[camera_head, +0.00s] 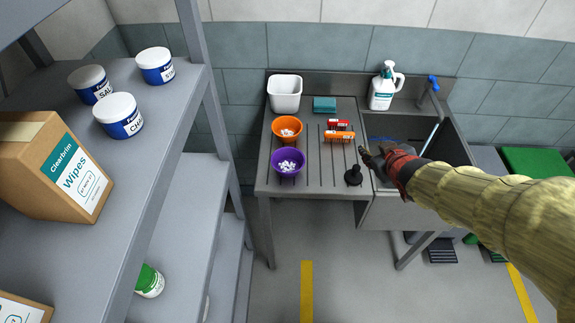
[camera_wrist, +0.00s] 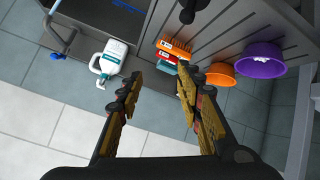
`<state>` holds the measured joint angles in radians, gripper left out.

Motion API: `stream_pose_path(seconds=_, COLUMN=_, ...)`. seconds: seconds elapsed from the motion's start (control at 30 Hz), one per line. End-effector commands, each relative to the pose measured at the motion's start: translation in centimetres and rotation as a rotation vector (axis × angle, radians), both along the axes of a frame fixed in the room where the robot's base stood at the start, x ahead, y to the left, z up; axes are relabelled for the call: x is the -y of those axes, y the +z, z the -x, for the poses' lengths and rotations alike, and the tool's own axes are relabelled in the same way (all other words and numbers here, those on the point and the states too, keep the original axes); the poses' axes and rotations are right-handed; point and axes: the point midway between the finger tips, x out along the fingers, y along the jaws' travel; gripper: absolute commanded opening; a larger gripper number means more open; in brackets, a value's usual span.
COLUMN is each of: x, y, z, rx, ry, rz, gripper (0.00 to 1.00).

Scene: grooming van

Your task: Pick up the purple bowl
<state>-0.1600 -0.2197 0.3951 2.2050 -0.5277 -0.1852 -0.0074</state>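In the wrist view the purple bowl (camera_wrist: 262,60) is at the upper right, beyond the orange bowl (camera_wrist: 221,73). The orange bowl (camera_head: 287,130) sits just behind the purple one in the head view. My gripper (camera_head: 366,156) is to the right of the purple bowl, near the sink's left edge and apart from the bowl. In the wrist view my gripper (camera_wrist: 155,84) has its two fingers spread with nothing between them.
A white tub (camera_head: 285,93), teal sponges (camera_head: 324,104) and a white pump bottle (camera_head: 382,88) are at the back. A grey shelf (camera_head: 170,165) rises at the left.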

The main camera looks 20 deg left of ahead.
Motion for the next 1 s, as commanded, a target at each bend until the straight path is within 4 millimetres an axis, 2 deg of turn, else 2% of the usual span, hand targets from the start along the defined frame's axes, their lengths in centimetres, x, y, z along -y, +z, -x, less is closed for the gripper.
stream_pose_path(seconds=0.03, x=-3.0, y=-2.4, z=-0.9, rx=0.011, ry=0.096, rz=-0.009, gripper=0.36)
stream_pose_path(seconds=0.1, x=-7.2, y=-4.8, z=-1.4, rx=0.043, ry=0.229, rz=-0.040, gripper=0.36)
stream_pose_path(seconds=0.2, x=-12.7, y=-8.1, z=-0.5, rx=0.075, ry=0.403, rz=-0.107, gripper=0.36)
stream_pose_path(seconds=0.3, x=-16.9, y=-10.6, z=1.4, rx=0.089, ry=0.541, rz=-0.181, gripper=0.36)
stream_pose_path(seconds=0.4, x=-19.5, y=-12.1, z=3.3, rx=0.096, ry=0.631, rz=-0.245, gripper=0.36)
stream_pose_path(seconds=0.5, x=-20.9, y=-12.9, z=4.5, rx=0.098, ry=0.681, rz=-0.284, gripper=0.36)
stream_pose_path(seconds=0.6, x=-21.8, y=-13.3, z=4.9, rx=0.102, ry=0.702, rz=-0.301, gripper=0.36)
stream_pose_path(seconds=1.0, x=-24.7, y=-14.6, z=3.3, rx=0.103, ry=0.703, rz=-0.303, gripper=0.36)
